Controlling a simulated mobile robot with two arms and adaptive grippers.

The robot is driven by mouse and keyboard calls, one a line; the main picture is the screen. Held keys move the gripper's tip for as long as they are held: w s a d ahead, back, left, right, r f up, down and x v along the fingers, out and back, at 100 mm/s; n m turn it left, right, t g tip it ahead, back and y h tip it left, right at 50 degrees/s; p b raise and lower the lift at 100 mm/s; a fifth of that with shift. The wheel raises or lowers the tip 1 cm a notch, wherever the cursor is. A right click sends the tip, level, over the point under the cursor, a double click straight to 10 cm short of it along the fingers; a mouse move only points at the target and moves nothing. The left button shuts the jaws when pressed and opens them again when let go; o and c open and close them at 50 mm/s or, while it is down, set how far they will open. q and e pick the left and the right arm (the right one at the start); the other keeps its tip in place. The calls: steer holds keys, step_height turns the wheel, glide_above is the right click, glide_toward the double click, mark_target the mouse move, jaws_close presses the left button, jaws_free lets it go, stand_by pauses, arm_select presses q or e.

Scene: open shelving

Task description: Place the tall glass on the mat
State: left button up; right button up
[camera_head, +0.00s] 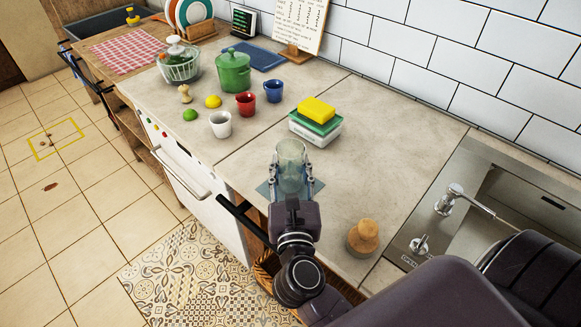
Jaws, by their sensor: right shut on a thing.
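The tall glass (291,153) is clear and stands upright near the front edge of the counter. My right gripper (291,178) is shut on the glass, with one finger on each side of its lower part. A small blue-grey mat (264,190) lies on the counter under the gripper and glass, showing at their sides. The gripper hides most of it and the foot of the glass, so I cannot tell whether the glass touches it. My left gripper is not in view.
A sponge (317,109) on a green and white stack sits behind the glass. A wooden brush (363,237) stands right, near the sink (480,215). A white cup (220,124), red cup (246,103) and green pot (233,71) stand left.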

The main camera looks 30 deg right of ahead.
steer(key=shift+f, duration=0.15)
steer(key=o, duration=1.3)
